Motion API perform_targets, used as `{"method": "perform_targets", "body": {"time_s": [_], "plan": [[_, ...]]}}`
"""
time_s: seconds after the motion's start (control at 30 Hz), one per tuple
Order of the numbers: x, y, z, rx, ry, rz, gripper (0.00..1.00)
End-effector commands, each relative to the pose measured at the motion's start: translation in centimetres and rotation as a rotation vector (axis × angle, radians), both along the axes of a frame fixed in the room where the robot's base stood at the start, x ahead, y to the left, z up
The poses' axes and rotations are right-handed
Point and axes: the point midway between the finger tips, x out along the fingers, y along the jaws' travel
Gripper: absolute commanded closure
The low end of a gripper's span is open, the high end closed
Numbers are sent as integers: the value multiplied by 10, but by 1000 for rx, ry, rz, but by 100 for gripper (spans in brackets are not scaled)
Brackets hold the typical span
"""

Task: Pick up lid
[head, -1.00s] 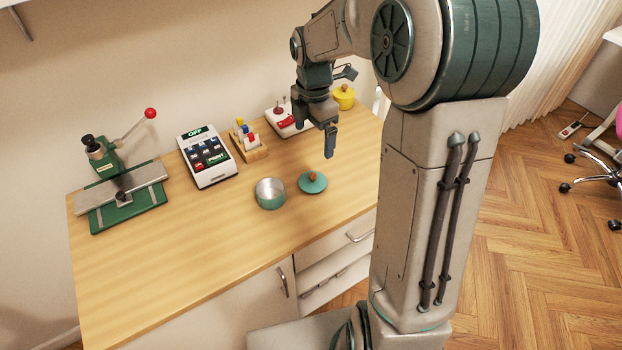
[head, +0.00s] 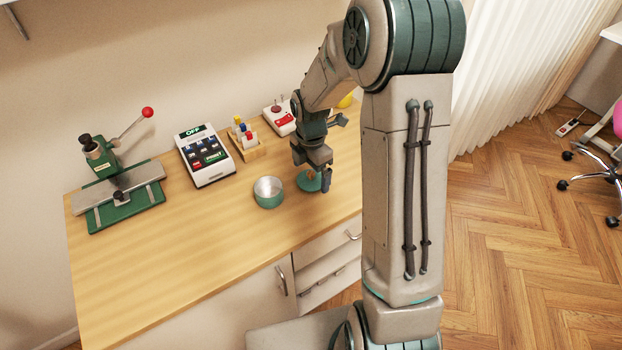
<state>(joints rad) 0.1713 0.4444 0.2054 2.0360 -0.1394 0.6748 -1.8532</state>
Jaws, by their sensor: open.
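The teal lid (head: 307,181) lies on the wooden table to the right of an open pot. Its knob, brown in the earlier view, is now hidden behind my gripper. My gripper (head: 318,182) is open and points down over the lid, with one finger at the lid's right side. I cannot tell whether it touches the lid. The teal pot (head: 268,193) with a silvery inside stands upright and uncovered just left of the lid.
Behind the lid stand a wooden block with small bottles (head: 243,138) and a white device with a red part (head: 279,120). A calculator-like machine (head: 206,157) and a green lever press (head: 118,190) stand to the left. The table's front left (head: 170,265) is clear.

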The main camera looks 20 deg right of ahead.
Motion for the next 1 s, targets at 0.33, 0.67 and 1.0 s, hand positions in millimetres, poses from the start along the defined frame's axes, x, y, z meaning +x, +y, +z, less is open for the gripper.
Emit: {"method": "perform_targets", "body": {"time_s": [0.33,0.67,1.0], "plan": [[0,0,-11,-1,-1,-1,5],[0,0,-10,-1,-1,0,53],[1,0,1,-1,-3,0,53]]}}
